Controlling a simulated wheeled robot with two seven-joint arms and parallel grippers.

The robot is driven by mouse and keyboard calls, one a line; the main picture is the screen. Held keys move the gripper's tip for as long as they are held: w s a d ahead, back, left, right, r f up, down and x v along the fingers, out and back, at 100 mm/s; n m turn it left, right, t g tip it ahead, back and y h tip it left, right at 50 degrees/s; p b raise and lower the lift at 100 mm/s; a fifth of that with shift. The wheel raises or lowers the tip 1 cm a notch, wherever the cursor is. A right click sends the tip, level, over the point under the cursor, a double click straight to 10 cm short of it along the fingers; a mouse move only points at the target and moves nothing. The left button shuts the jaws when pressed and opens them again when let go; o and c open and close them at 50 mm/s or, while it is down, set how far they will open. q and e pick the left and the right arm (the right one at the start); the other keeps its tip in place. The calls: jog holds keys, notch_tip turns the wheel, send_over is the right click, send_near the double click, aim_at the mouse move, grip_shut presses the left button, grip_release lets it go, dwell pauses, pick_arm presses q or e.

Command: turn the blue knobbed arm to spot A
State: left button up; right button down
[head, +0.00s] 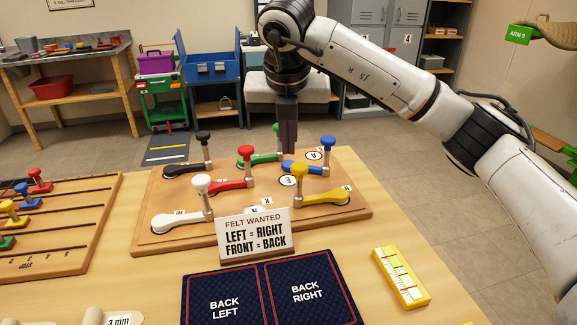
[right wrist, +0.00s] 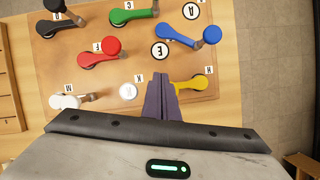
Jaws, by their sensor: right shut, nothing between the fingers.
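The blue arm (head: 300,168) lies flat on the wooden board (head: 150,238), near its back right. Its blue knob (head: 328,142) stands on a post at the arm's right end. Spot A (head: 314,156) is a white disc just behind the blue arm, apart from the knob. In the right wrist view the blue arm (right wrist: 178,36), its knob (right wrist: 212,35) and spot A (right wrist: 191,12) all show clear of the fingers. My right gripper (head: 288,151) is shut and empty, pointing down above the board, left of the blue knob; it also shows in the right wrist view (right wrist: 160,82). My left gripper is out of view.
Red (head: 236,184), green (head: 266,158), black (head: 183,169), white (head: 178,221) and yellow (head: 325,198) knobbed arms share the board. Spot E (head: 288,181) lies in front of the blue arm. A sign (head: 254,236) stands at the board's front edge.

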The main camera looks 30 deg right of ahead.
jog(key=x, duration=1.1)
jog(key=shift+w+f, duration=0.1)
jog(key=shift+f, duration=0.15)
jog(key=w, duration=0.1)
jog(key=d, duration=0.1)
jog(key=w+p, duration=0.1)
jog(key=shift+w+d+f, duration=0.25)
jog(key=shift+w+f, duration=0.1)
jog(key=shift+w+d, duration=0.15)
jog(key=shift+w, duration=0.15)
jog(key=shift+w+d, duration=0.15)
jog(key=shift+w, duration=0.1)
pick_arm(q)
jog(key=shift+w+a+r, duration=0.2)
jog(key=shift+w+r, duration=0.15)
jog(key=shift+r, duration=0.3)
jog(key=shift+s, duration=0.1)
pick_arm(e)
jog(key=shift+w, duration=0.1)
